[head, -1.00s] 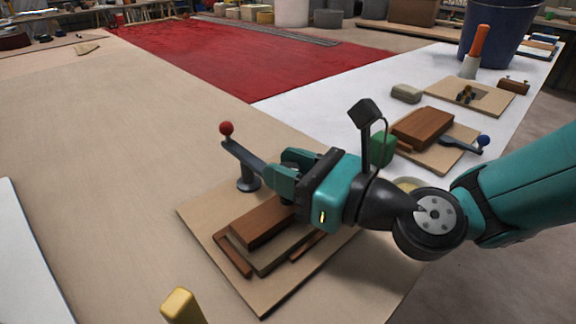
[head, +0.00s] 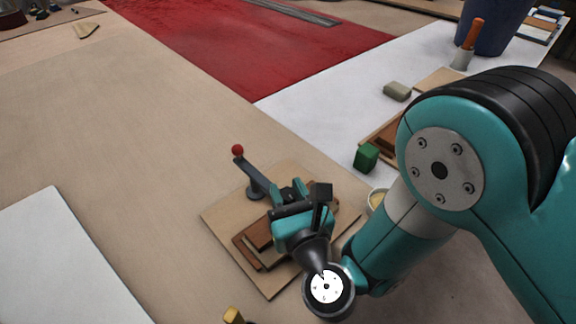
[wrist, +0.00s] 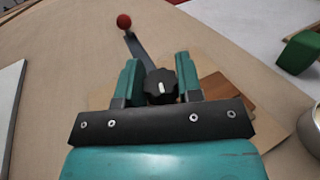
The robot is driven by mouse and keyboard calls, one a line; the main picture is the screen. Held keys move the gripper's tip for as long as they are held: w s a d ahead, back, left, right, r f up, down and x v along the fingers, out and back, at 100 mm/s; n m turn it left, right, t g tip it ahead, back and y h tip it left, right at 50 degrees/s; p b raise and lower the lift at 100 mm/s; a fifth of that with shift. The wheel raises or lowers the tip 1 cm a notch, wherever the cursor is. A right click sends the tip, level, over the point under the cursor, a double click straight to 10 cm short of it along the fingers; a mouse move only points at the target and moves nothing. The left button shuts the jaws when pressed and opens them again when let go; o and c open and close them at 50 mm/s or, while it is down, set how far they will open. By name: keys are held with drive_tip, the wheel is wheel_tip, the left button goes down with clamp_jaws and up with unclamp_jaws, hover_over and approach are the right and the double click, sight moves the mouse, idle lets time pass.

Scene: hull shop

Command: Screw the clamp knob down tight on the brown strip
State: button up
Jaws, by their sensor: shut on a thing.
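My gripper (head: 287,194) is above the near work board, its two teal fingers on either side of the black, lobed clamp knob (wrist: 161,86), which bears a white mark. The fingers are shut on the knob. The clamp's grey lever (head: 250,172) ends in a red ball (head: 238,150) and rises from a dark post to the left of my gripper. The brown strip (head: 258,234) lies on a stack on the board (head: 224,214), partly hidden by my gripper. Part of it shows right of the fingers in the wrist view (wrist: 218,87). The knob's underside is hidden.
A green block (head: 366,158) and a pale bowl (head: 378,200) stand right of the board. A yellow item (head: 233,315) is at the near edge. A white sheet (head: 65,262) lies left.

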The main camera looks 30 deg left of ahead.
drive_tip(key=shift+r+m+t+h+p, duration=0.2)
drive_tip(key=shift+m+t+h+p, duration=0.55)
drive_tip(key=shift+p, duration=0.35)
drive_tip(key=shift+f, duration=0.15)
drive_tip(key=o, duration=0.9)
drive_tip(key=shift+o, duration=0.2)
drive_tip(key=shift+s+d+f, duration=0.1)
